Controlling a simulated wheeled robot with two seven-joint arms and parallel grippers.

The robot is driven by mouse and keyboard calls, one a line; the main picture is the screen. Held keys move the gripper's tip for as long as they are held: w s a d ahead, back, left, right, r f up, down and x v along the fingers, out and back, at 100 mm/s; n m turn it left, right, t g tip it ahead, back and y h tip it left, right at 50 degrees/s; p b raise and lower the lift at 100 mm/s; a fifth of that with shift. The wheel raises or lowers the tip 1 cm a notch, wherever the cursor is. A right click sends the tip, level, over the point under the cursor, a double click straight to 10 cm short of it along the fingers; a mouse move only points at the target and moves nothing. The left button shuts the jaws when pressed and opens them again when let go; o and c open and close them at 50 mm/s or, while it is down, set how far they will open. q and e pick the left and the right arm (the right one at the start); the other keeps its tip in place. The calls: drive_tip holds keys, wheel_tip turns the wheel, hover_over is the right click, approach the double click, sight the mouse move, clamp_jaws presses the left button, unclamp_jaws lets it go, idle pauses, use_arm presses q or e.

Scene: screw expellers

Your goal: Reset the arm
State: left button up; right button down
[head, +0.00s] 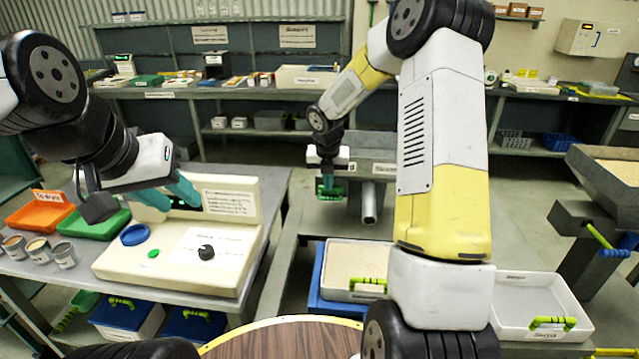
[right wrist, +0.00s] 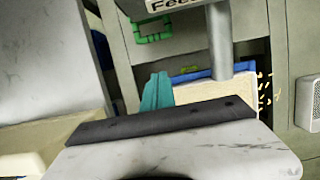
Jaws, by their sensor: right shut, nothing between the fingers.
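My right arm stretches forward in the head view. My right gripper (head: 328,192) is small and far off, in front of the grey machine (head: 375,150) with a metal spout (head: 369,203). In the right wrist view the teal fingertips of my right gripper (right wrist: 157,92) are together with nothing between them. A green handle (right wrist: 153,30) shows beyond them, apart from the fingers in that view. My left gripper (head: 172,193) has its teal fingers spread and empty, above the cream control panel (head: 170,262) on the left table.
An orange tray (head: 40,215) and a green tray (head: 92,224) lie on the left table beside several small cups (head: 38,247). A tray of pale material (head: 345,262) and a white tray (head: 545,300) with green handles stand low ahead. A round wooden table (head: 285,340) is nearest.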

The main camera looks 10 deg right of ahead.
drive_tip(key=s+r+m+t, duration=0.1)
drive_tip(key=s+r+m, duration=1.25)
drive_tip(key=r, duration=0.25)
drive_tip(key=s+a+r+m+t+y, duration=0.1)
drive_tip(key=s+r+m, duration=0.1)
drive_tip(key=s+m, duration=0.7)
drive_tip(key=s+a+r+m+t+y, duration=0.1)
drive_tip(key=s+r+m+y, duration=0.1)
drive_tip(key=s+m, duration=0.7)
drive_tip(key=shift+s+r, duration=0.65)
drive_tip(key=shift+m, duration=0.25)
